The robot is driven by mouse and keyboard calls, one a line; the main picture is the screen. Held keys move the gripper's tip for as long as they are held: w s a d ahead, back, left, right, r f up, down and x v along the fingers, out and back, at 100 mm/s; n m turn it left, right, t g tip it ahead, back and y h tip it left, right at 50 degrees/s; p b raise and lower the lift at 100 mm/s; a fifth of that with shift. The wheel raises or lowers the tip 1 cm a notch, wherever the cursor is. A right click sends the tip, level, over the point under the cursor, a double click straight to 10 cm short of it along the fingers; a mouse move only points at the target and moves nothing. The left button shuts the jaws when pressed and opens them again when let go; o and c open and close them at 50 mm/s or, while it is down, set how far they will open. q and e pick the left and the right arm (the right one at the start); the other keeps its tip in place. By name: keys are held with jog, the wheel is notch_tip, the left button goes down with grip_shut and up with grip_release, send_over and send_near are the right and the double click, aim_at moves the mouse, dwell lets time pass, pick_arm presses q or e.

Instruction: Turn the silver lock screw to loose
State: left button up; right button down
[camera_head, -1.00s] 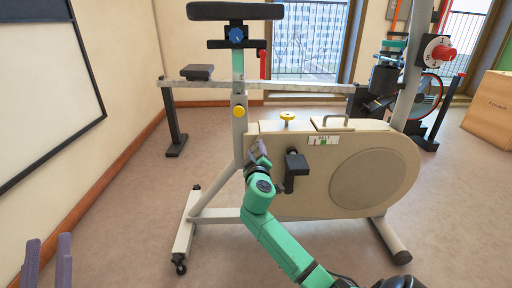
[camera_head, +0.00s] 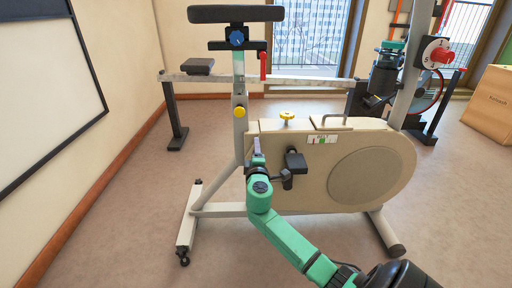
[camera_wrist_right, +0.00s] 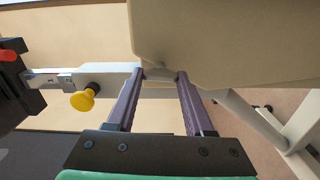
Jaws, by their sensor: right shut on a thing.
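My right gripper (camera_head: 257,144) reaches up to the left front of the cream bike housing (camera_head: 315,190), beside the seat post. It also shows in the right wrist view (camera_wrist_right: 159,75), its two purple fingers a little apart with their tips at a small silver-grey part (camera_wrist_right: 158,74). This part, at the housing's lower edge, appears to be the silver lock screw, and the fingers are shut on it. The fingers and housing partly hide it, so its turn position cannot be told. In the head view I cannot make it out. My left gripper is out of view.
A yellow knob (camera_head: 240,112) is on the seat post, also in the right wrist view (camera_wrist_right: 83,99). Another yellow knob (camera_head: 287,116) tops the housing. A black pedal (camera_head: 296,163) is just right of my right gripper. Floor at left is clear.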

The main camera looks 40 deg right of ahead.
pick_arm(q)
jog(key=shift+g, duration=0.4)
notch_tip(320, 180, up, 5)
jog(key=p, duration=0.3)
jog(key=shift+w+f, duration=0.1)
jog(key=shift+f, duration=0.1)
pick_arm(e)
jog(key=n, duration=0.6)
jog(key=shift+f+n, duration=0.15)
jog(key=shift+n, duration=0.25)
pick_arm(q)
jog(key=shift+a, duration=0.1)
pick_arm(e)
jog(key=shift+f, duration=0.1)
jog(key=shift+c, duration=1.4)
grip_release()
